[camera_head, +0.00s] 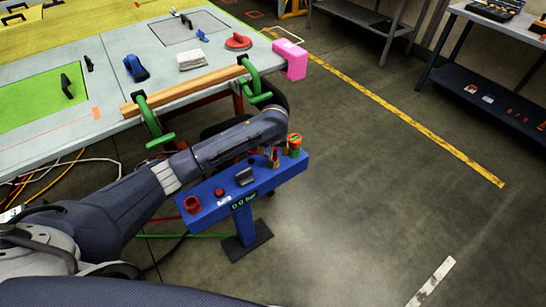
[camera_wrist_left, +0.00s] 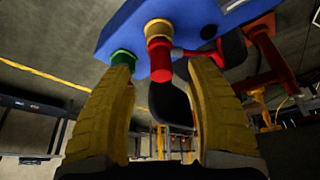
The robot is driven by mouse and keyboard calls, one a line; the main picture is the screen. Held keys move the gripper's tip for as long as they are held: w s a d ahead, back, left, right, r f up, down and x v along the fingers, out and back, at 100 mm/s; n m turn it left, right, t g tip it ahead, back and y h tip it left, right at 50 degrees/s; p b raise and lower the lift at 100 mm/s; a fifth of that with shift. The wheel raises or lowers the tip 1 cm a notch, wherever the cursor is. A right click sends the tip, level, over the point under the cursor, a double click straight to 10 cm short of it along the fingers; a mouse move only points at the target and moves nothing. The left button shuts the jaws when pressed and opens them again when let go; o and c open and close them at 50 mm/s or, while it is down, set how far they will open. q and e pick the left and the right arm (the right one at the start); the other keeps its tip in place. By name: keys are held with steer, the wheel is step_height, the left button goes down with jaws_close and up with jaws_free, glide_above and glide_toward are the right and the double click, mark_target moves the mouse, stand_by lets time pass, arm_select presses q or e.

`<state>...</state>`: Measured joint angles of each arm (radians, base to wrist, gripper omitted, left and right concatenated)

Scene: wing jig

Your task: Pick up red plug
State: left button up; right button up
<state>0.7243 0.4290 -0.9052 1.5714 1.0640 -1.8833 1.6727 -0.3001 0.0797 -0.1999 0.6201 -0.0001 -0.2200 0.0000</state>
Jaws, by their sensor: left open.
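A red plug with a yellow collar (camera_wrist_left: 159,62) sits on the blue stand (camera_wrist_left: 195,14). In the left wrist view it lies between the two yellow fingers of my left gripper (camera_wrist_left: 163,72), with gaps on both sides. The fingers are wide apart and hold nothing. In the head view my left gripper (camera_head: 270,151) is at the right part of the stand, mostly hidden by my wrist. A small red and yellow piece, seemingly the plug (camera_head: 275,158), shows there. My right gripper is not in view.
A green-and-orange fitting (camera_head: 294,146) stands close beside the plug. The worktable (camera_head: 115,60) with green clamps (camera_head: 152,120) is behind my arm.

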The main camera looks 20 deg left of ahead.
arm_select(q)
steer(key=shift+w+a, duration=0.3)
steer(key=shift+w, duration=0.55)
steer(key=shift+x, duration=2.45)
steer(key=shift+o, duration=0.3)
jaws_close()
